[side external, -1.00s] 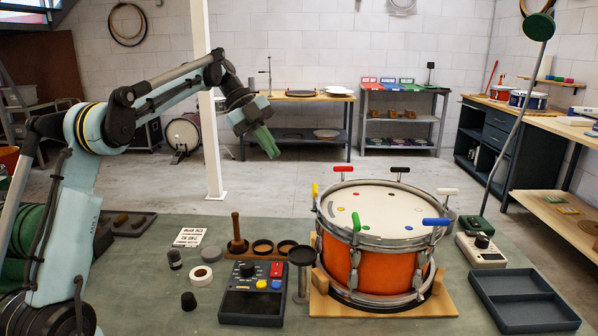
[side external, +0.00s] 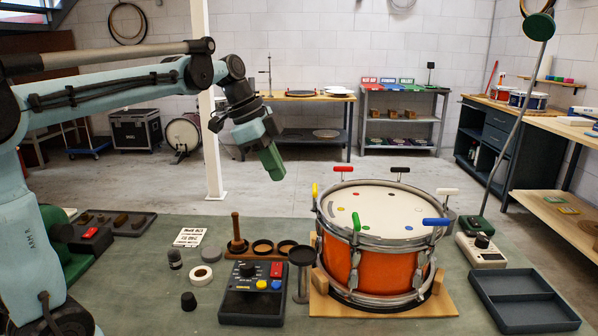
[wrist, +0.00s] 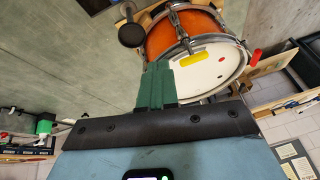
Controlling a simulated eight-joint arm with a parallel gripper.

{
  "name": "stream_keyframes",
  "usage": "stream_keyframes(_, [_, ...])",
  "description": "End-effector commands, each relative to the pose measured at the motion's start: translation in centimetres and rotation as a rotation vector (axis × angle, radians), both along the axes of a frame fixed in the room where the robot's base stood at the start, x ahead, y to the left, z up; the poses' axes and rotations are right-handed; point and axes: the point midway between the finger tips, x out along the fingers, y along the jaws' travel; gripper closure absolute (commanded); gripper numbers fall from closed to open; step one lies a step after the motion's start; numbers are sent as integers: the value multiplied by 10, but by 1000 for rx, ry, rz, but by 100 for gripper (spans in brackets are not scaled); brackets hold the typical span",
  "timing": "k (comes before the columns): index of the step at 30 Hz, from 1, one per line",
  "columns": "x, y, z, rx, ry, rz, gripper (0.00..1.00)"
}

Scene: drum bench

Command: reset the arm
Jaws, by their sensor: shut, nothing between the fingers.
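My gripper (side external: 274,165) has green fingers and hangs in the air, tilted downward, left of and above the drum in the side external view. Its fingers are shut with nothing between them. In the wrist view the closed green fingers (wrist: 154,86) point toward the drum, which shows beyond them. My arm reaches in from the left, its upper link nearly level. Nothing touches the gripper.
An orange drum (side external: 340,262) with colored handles stands on a wooden base (side external: 440,302). A control box (side external: 250,305), a tape roll (side external: 201,276) and a wooden mallet stand (side external: 237,235) are to its left. A grey tray (side external: 510,285) lies right. Air around the gripper is clear.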

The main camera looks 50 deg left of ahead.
Motion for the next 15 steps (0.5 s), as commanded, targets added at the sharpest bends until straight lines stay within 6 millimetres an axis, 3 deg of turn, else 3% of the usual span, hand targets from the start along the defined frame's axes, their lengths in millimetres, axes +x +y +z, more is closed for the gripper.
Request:
stream_keyframes(6, [-43,-35,-34,-16,-15,350,100])
stream_keyframes(15, [-96,-62,-93,-139,-110,772,100])
